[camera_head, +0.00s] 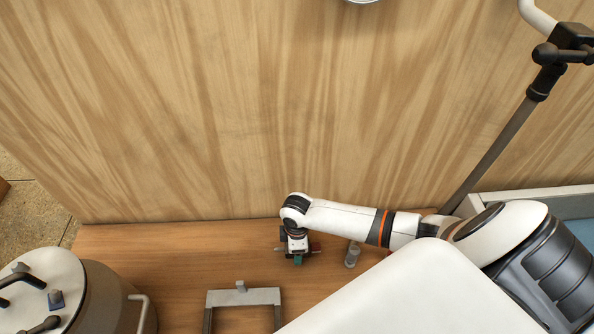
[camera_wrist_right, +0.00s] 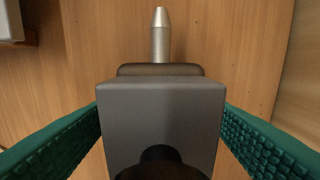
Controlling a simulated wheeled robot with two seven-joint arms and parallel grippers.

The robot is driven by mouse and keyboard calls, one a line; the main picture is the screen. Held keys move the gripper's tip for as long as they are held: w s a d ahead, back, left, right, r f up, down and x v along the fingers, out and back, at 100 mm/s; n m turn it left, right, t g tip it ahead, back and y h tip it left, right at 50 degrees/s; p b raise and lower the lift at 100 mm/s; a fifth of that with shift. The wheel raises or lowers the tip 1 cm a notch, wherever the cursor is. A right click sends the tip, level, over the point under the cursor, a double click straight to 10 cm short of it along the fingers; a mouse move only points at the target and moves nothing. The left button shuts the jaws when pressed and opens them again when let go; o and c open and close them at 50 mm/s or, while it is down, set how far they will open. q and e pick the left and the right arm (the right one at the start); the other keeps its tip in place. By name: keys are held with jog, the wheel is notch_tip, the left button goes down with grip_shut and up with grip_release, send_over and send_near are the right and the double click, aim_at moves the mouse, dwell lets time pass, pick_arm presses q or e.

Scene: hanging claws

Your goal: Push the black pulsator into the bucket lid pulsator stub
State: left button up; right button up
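My right gripper (camera_head: 297,260) is low over the wooden bench, between the bracket and the small grey post in the head view. In the right wrist view its green ribbed fingers (camera_wrist_right: 160,140) stand apart on either side of a dark grey block with a black round part, which appears to be the pulsator (camera_wrist_right: 160,100). My left gripper is out of view.
A grey bracket (camera_head: 243,297) stands on the bench (camera_head: 180,245) between bucket and gripper. A short grey post (camera_head: 352,255) stands right of the gripper. The wood panel (camera_head: 250,110) rises behind the bench.

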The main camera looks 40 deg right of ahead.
jog(key=c, duration=1.2)
jog(key=shift+r, duration=0.15)
